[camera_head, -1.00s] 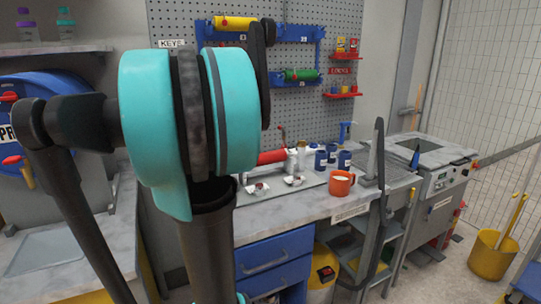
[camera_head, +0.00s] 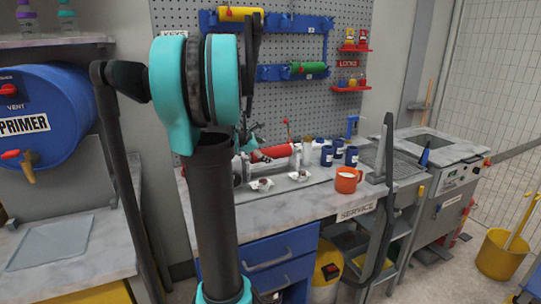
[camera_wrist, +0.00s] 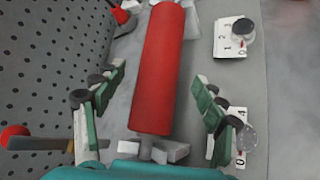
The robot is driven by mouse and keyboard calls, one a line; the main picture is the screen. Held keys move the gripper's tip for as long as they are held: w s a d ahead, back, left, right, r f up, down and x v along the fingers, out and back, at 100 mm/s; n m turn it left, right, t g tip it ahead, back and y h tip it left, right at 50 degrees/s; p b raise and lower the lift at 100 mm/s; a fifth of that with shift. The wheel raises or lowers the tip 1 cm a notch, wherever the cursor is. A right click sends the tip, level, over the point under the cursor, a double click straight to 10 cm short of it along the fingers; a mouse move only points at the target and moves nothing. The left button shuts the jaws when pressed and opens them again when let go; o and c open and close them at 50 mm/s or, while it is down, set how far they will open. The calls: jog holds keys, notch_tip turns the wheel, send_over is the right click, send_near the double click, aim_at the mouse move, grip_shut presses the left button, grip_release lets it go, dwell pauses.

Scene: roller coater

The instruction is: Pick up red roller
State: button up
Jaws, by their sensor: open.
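The red roller (camera_wrist: 160,65) lies lengthwise in the middle of the wrist view, resting on small pale supports at its ends. It also shows on the workbench in the head view (camera_head: 272,153), its left part close to my gripper. My gripper (camera_wrist: 160,78) is open and empty, with one green-padded finger on each side of the roller. I see a gap between each finger and the roller. I cannot tell how far above the roller the fingertips are. In the head view my arm covers part of the bench left of the roller.
White number cards (camera_wrist: 234,38) lie right of the roller. The pegboard (camera_wrist: 45,65) rises close on the left. A green roller (camera_head: 308,68) hangs on the blue rack behind.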

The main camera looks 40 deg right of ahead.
aim_at(271, 153)
jog(key=shift+x, duration=2.65)
jog(key=shift+c, duration=0.2)
jog(key=c, duration=1.1)
jog(key=shift+r, duration=0.1)
notch_tip(271, 153, up, 25)
jog(key=shift+f, duration=0.25)
